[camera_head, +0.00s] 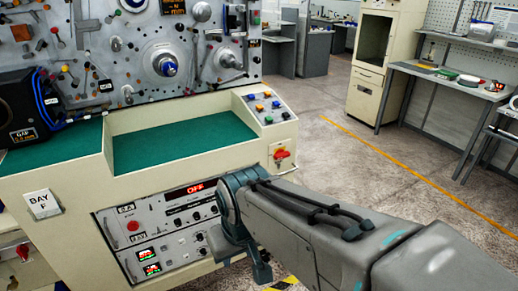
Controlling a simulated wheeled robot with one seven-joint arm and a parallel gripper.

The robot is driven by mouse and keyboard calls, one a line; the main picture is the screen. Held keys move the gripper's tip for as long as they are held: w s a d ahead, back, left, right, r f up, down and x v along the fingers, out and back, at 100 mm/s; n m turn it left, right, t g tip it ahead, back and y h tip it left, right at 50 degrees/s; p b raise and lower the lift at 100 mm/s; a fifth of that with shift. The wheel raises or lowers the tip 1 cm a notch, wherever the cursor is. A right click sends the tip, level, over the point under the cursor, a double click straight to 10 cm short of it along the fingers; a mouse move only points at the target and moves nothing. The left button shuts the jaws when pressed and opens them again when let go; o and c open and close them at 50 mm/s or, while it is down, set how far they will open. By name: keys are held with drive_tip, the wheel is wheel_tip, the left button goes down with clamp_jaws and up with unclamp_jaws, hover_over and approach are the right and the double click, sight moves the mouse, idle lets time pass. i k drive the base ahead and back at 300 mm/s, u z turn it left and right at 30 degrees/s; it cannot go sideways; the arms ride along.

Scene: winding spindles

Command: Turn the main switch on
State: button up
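A display (190,189) on the front panel reads OFF in red. My gripper (245,262) is in front of the right part of that panel, below and left of the red handle and apart from it. My arm comes in from the lower right. The wrist hides part of the panel, and the finger opening cannot be made out.
A red round button (133,226) and several knobs are on the front panel. A sloped button box (268,107) stands above the red handle. A green work surface (180,138) lies behind. Open concrete floor (345,165) with a yellow line extends to the right.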

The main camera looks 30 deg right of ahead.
sight(280, 154)
drive_tip(key=u, duration=0.05)
drive_tip(key=k, duration=0.4)
drive_tip(key=z, duration=1.6)
drive_tip(key=i, duration=0.75)
drive_tip(key=u, duration=0.55)
drive_tip(key=i, duration=0.55)
drive_tip(key=u, duration=0.4)
